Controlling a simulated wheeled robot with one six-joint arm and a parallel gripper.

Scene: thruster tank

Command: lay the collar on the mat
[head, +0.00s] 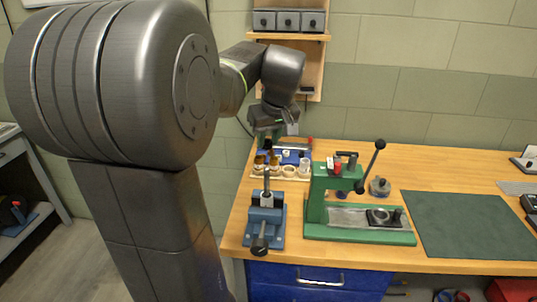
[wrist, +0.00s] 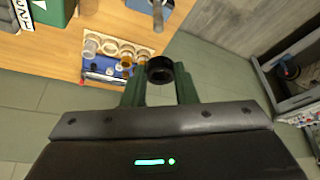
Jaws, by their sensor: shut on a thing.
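In the wrist view, a black ring-shaped collar (wrist: 160,69) sits between the green fingertips of my gripper (wrist: 160,76), which is shut on it. In the head view, my gripper (head: 267,118) is above the back left part of the bench, and I cannot make out the collar there. The mat (head: 467,224) is a flat dark green sheet on the right part of the bench. Its visible surface is bare. My gripper is well to the left of the mat and higher than it.
A green press (head: 330,200) with a raised lever stands between my gripper and the mat. A blue vise (head: 265,222) is at the bench's front left. A wall shelf (head: 290,37) is above.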

